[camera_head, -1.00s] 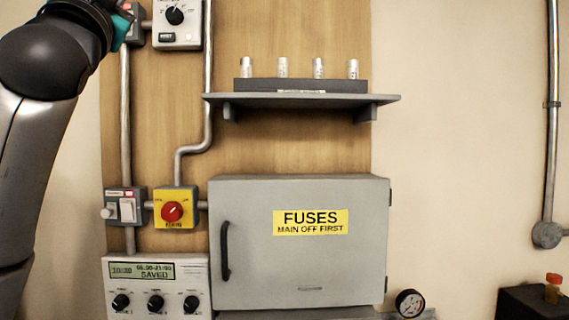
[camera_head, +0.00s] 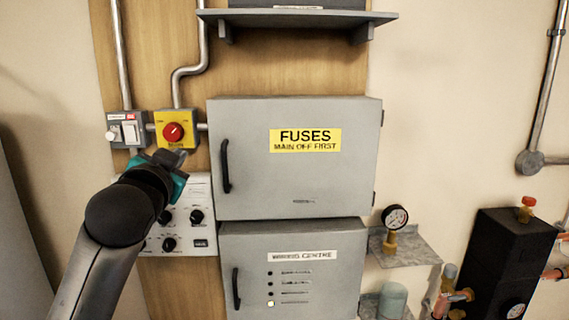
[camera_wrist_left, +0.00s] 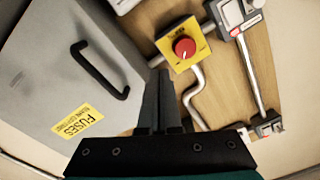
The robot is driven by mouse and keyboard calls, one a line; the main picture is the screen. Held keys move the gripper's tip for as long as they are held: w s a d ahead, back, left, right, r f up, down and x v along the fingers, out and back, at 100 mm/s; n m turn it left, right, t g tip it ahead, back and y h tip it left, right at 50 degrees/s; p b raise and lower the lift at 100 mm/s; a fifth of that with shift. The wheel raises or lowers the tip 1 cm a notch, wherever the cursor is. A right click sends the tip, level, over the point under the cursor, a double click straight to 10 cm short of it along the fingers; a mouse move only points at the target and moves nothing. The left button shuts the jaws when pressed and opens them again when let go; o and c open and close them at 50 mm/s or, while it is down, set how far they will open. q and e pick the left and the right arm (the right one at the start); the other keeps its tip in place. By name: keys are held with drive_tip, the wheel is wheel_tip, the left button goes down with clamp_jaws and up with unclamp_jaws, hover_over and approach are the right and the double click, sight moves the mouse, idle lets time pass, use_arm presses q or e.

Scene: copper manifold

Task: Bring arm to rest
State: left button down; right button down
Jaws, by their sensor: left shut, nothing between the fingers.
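My left arm comes in from the lower left in the head view. Its gripper (camera_head: 180,158) is in front of the panel, just below the yellow switch box with the red knob (camera_head: 173,132), and hides part of the dial panel. In the left wrist view the fingers (camera_wrist_left: 158,78) are together and empty. There they point toward the yellow box with the red knob (camera_wrist_left: 185,47), with the grey fuse cabinet to their left. I cannot tell whether the fingertips touch anything. My right gripper is not in view.
The closed fuse cabinet (camera_head: 296,180) has a black handle, and a second grey cabinet (camera_head: 300,240) is below it. A grey shelf (camera_head: 296,17) juts out above. A gauge (camera_head: 394,217) and a black unit (camera_head: 500,260) stand to the right. Conduits run up the board.

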use_arm(q)
drive_tip(key=s+d+f+n+g, duration=0.1)
drive_tip(key=s+f+g, duration=0.45)
drive_tip(key=f, duration=0.85)
drive_tip(key=s+d+f+g, duration=0.1)
drive_tip(key=s+f+g, duration=0.1)
drive_tip(key=s+f, duration=0.85)
drive_tip(key=s+d+f+n+g+h, duration=0.15)
drive_tip(key=s+f+g, duration=0.55)
drive_tip(key=s+f, duration=1.2)
wheel_tip(320, 180, down, 27)
drive_tip(key=s+g+b, duration=0.1)
drive_tip(key=s+b, duration=0.1)
drive_tip(key=b, duration=0.7)
drive_tip(key=s+a+f+b, duration=0.1)
drive_tip(key=s+f+b, duration=0.3)
drive_tip(key=s+f, duration=0.4)
drive_tip(key=s+a+f+g+b, duration=0.1)
drive_tip(key=s+f+b, duration=0.4)
drive_tip(key=f, duration=1.1)
drive_tip(key=s, duration=0.3)
drive_tip(key=shift+a+f, duration=0.2)
drive_tip(key=shift+a, duration=0.2)
